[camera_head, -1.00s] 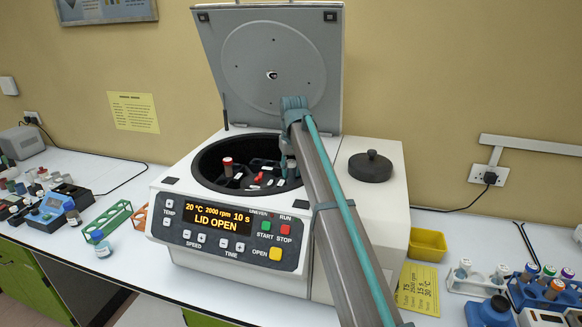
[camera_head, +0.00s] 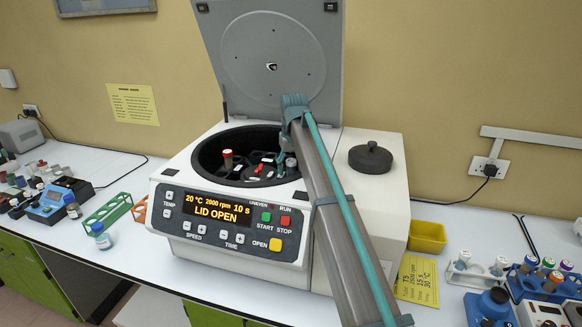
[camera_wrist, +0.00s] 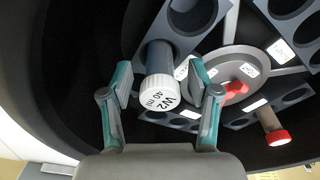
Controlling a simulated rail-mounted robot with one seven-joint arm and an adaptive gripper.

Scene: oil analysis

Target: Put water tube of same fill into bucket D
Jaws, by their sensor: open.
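The water tube (camera_wrist: 158,75) has a white cap marked "W2 40 ml". It stands in a hole of a grey bucket (camera_wrist: 207,40) inside the centrifuge. My gripper (camera_wrist: 163,85) is open, with one teal finger on each side of the tube's cap and visible gaps. In the head view, my gripper (camera_head: 283,155) is inside the right part of the bowl, with the tube (camera_head: 291,164) close beside it. A red-capped tube (camera_wrist: 276,128) sits in another bucket; it also shows in the head view (camera_head: 227,160). The bucket letters are too small to read.
The centrifuge (camera_head: 170,205) has its lid (camera_head: 220,50) raised behind my arm, and its display reads "LID OPEN". The bowl wall (camera_wrist: 75,60) is close to my gripper. A red rotor knob (camera_wrist: 235,88) is at the centre. A dark round lid (camera_head: 370,162) lies on the right housing.

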